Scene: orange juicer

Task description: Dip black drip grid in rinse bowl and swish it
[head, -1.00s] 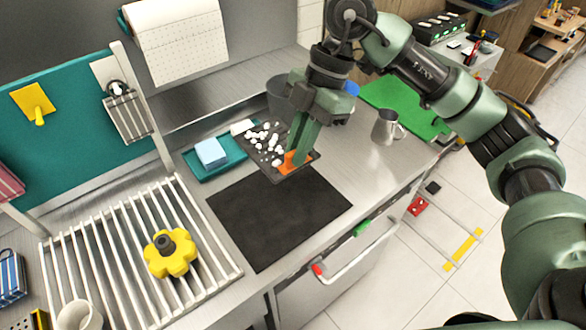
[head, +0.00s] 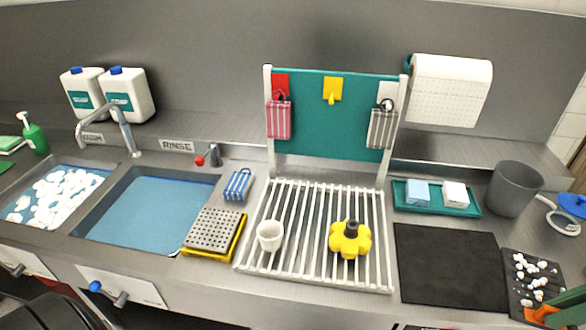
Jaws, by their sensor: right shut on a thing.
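The black drip grid (head: 527,268) is at the far right, just right of the black mat, with white clumps on it and an orange part (head: 541,314) at its near end. My right gripper (head: 560,306) is at the lower right corner, mostly cut off by the frame edge, and is shut on the grid at this orange end. The rinse bowl (head: 148,214) is the sink of clear blue water at the left, below the RINSE label (head: 177,146). It is far from the grid. My left gripper is not in view.
A wash basin with white foam (head: 60,195) lies left of the rinse bowl.

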